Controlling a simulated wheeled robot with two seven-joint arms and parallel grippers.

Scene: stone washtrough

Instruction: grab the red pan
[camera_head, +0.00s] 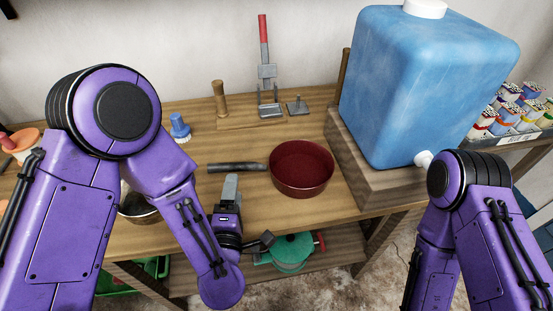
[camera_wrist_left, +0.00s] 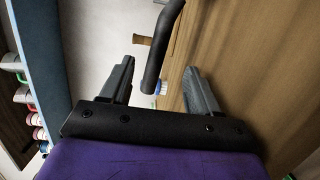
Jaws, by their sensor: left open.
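The red pan (camera_head: 301,168) sits on the wooden table, with its dark handle (camera_head: 236,167) reaching left. My left gripper (camera_head: 231,180) is just in front of the handle, left of the pan's bowl. In the left wrist view, the open left gripper (camera_wrist_left: 160,70) has its two fingers apart, and the black pan handle (camera_wrist_left: 163,40) shows in the gap between them. No touch between fingers and handle is visible. The bowl of the pan is out of that view. My right arm comes in at the lower right, but its gripper is out of view.
A large blue container (camera_head: 425,90) stands on a wooden block right of the pan. A blue brush (camera_head: 180,127), a wooden grinder (camera_head: 219,99) and a red-handled tool (camera_head: 264,60) stand behind. A metal bowl (camera_head: 137,207) is partly hidden by my left arm. A green pot (camera_head: 291,252) sits on the lower shelf.

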